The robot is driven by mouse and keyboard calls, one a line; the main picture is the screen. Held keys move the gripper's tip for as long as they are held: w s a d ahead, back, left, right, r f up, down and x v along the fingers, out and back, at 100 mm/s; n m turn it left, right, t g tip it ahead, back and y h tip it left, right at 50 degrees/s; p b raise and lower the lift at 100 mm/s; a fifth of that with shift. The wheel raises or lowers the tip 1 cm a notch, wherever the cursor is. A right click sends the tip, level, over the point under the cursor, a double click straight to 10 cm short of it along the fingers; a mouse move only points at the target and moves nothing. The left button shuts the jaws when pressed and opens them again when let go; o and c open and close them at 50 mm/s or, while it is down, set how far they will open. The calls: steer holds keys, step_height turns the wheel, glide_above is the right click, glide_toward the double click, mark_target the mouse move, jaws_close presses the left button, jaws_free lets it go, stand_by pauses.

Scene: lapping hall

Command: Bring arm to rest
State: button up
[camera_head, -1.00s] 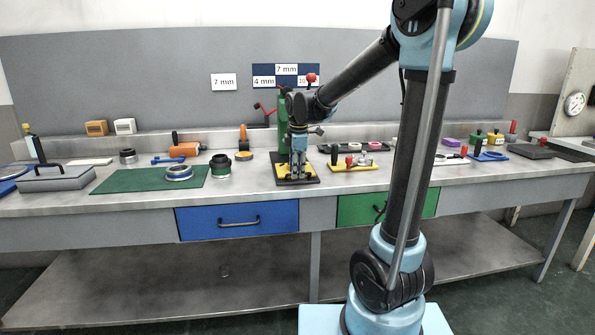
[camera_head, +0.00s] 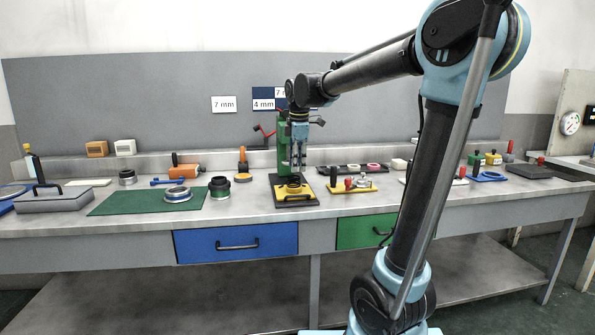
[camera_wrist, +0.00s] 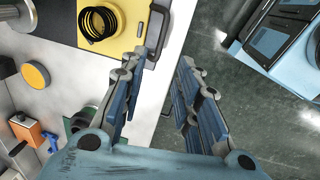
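My gripper (camera_head: 299,166) points down above the yellow fixture (camera_head: 281,197) on the bench, apart from it. In the wrist view my gripper (camera_wrist: 157,66) has its two blue-padded fingers spread with nothing between them. The yellow fixture also shows in the wrist view (camera_wrist: 117,41), with black rings (camera_wrist: 97,22) on it. My arm is raised and bent, reaching forward over the bench from the right.
A green press-like stand (camera_head: 283,140) rises just behind my gripper. A green mat (camera_head: 110,203) with a ring lies left, and a yellow tool tray (camera_head: 352,187) right. Blue (camera_head: 200,245) and green (camera_head: 350,236) drawers are shut. Open air lies above the bench.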

stand_by(0.3)
steer(key=s+d+f+m, duration=1)
steer(key=s+f, duration=0.1)
steer(key=s, duration=0.3)
steer(key=s+d+f+m, duration=1)
steer(key=s+f, duration=0.1)
steer(key=s, duration=0.2)
steer(key=shift+s+d+f, duration=0.25)
steer(key=shift+s+d, duration=0.1)
steer(key=shift+w+f, duration=0.2)
steer(key=shift+w, duration=0.2)
